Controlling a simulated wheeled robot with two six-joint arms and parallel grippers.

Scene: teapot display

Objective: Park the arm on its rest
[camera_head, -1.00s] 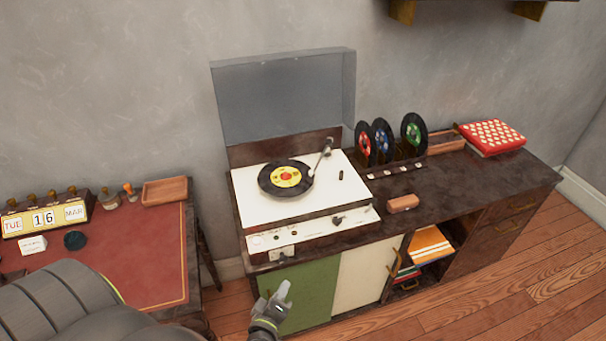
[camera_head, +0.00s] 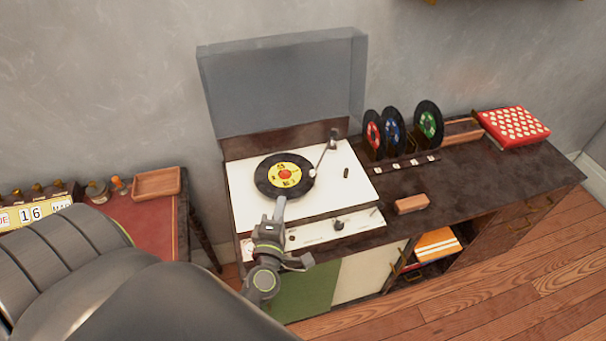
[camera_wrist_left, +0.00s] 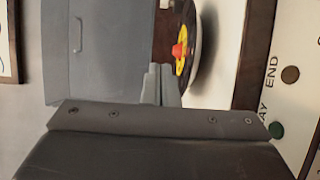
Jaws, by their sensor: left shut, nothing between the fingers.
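The record player (camera_head: 345,196) stands on the cabinet with its clear lid raised. A black record with a yellow and red label (camera_head: 285,177) lies on its platter. The thin silver tonearm (camera_head: 322,159) runs from its pivot at the back right, and its head end (camera_head: 312,174) is at the record's right edge; I cannot tell whether it touches. My left gripper (camera_head: 280,204) is shut and empty, in front of the record over the player's front part. In the left wrist view the fingers (camera_wrist_left: 158,84) show near the record (camera_wrist_left: 190,50). My right gripper is not in view.
The raised lid (camera_head: 285,85) stands behind the platter. Records in a rack (camera_head: 394,130), a wooden block (camera_head: 412,203) and a red patterned box (camera_head: 513,126) are to the right. A red-topped desk (camera_head: 150,220) with a wooden tray (camera_head: 157,183) is at the left.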

